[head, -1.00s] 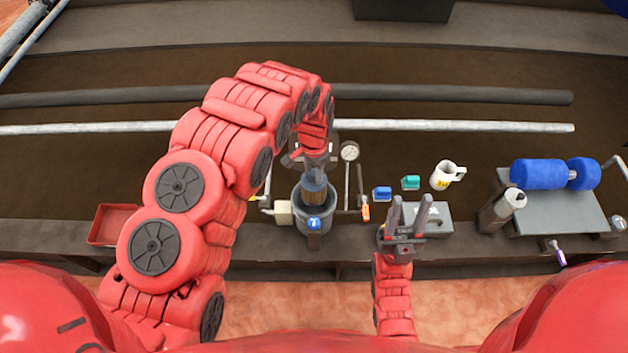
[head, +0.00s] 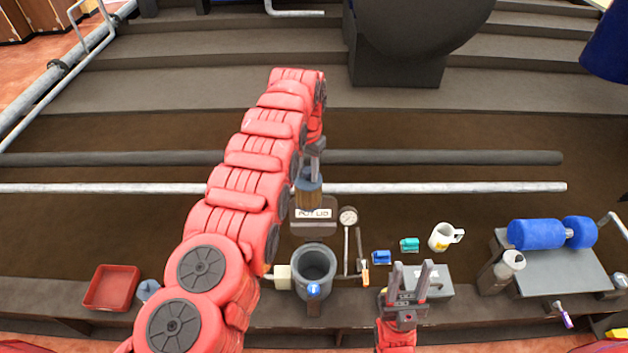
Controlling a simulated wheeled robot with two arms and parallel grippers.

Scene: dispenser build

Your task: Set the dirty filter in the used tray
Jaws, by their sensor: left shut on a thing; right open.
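My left gripper (head: 314,152) is shut on the dirty filter (head: 308,194), a brown cylinder with a blue-grey top. It holds the filter upright, raised clear of the grey pot (head: 314,266), whose round mouth looks open and empty. A red tray (head: 112,288), which looks like the used tray, sits at the far left of the bench and looks empty. My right gripper (head: 411,282) is open and empty, fingers up, in front of a grey box (head: 436,284).
A "POT LID" stand (head: 314,228) is behind the pot, with a dial gauge (head: 348,216) beside it. My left arm spans the space between tray and pot.

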